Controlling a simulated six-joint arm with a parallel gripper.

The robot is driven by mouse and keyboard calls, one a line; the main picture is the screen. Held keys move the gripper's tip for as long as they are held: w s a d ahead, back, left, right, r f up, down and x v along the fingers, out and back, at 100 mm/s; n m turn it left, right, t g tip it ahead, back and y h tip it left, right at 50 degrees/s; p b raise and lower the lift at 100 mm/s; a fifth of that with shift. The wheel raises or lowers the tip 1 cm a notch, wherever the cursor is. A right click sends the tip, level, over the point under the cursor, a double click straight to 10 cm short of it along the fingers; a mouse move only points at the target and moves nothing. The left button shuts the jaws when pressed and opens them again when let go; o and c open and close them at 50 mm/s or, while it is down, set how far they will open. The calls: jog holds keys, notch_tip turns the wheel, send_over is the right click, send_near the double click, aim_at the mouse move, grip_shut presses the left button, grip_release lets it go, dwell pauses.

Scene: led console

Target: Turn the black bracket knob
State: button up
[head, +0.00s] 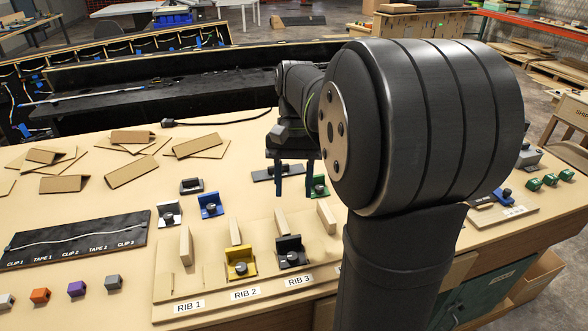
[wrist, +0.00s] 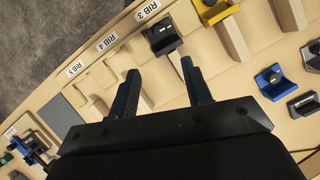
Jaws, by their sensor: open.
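The black bracket (head: 291,250) stands on the board behind the RIB 3 label, with a dark round knob on its front. In the wrist view the black bracket (wrist: 163,38) lies beyond my fingertips, beside the RIB 3 label. My gripper (head: 294,192) is open and empty, pointing down. In the head view it appears farther back than the bracket and above the table. In the wrist view my gripper's (wrist: 158,70) two fingers are spread, apart from the bracket.
A yellow bracket (head: 241,262) stands left of the black one. Wooden ribs (head: 236,232) rise from the board behind them. Blue (head: 210,206), white (head: 169,214) and green (head: 320,187) brackets stand farther back. My arm hides the board's right part in the head view.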

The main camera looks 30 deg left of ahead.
aim_at(292, 254)
jog(key=shift+v, duration=1.5)
jog(key=x, duration=1.7)
jog(key=shift+s+f, duration=0.1)
jog(key=shift+f, duration=0.15)
